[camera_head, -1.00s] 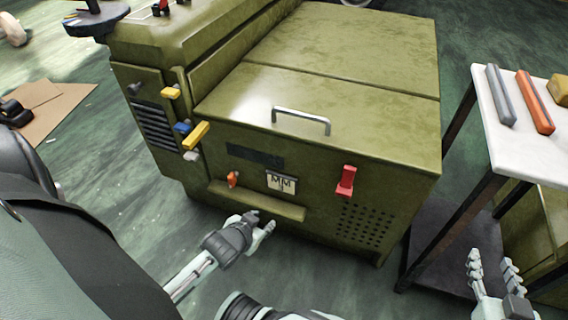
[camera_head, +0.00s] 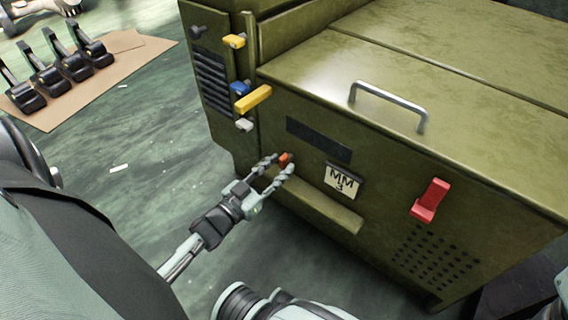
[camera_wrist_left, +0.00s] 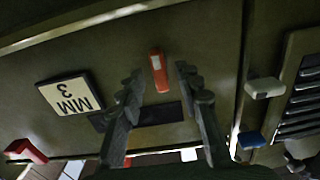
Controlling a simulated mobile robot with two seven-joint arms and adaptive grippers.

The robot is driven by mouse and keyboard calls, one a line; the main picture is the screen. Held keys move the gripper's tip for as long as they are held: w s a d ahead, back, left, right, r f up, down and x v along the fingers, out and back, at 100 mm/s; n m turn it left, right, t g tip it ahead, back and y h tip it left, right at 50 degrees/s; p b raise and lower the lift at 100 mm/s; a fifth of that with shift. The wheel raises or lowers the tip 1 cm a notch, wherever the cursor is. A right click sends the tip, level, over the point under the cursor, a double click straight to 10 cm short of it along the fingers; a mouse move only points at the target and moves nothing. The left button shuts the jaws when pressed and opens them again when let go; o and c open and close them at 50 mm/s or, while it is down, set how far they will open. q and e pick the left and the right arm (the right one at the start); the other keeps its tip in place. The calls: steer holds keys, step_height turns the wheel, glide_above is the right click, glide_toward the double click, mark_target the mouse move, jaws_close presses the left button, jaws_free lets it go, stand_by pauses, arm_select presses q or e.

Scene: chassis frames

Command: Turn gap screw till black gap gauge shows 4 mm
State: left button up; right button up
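A small orange-red knob, which looks like the gap screw (camera_head: 286,158), sticks out of the olive machine's front. A white gauge plate with a dark edge (camera_head: 342,181) reads MM and 3 to its right; it also shows upside down in the left wrist view (camera_wrist_left: 70,94). My left gripper (camera_head: 279,166) is open with its fingers on both sides of the knob. In the left wrist view the knob (camera_wrist_left: 158,72) sits between the fingertips (camera_wrist_left: 159,76), with a visible gap on each side. My right gripper is out of view.
A red lever (camera_head: 430,201) is right of the gauge, above a vent grille. A ledge (camera_head: 315,203) runs below the knob. Yellow (camera_head: 253,99), blue and white handles stick out at left. A metal handle (camera_head: 390,103) stands on top. Several black clamp-like parts lie on cardboard (camera_head: 140,58).

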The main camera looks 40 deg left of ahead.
arm_select(q)
steer(key=shift+w, duration=1.25)
jaws_close()
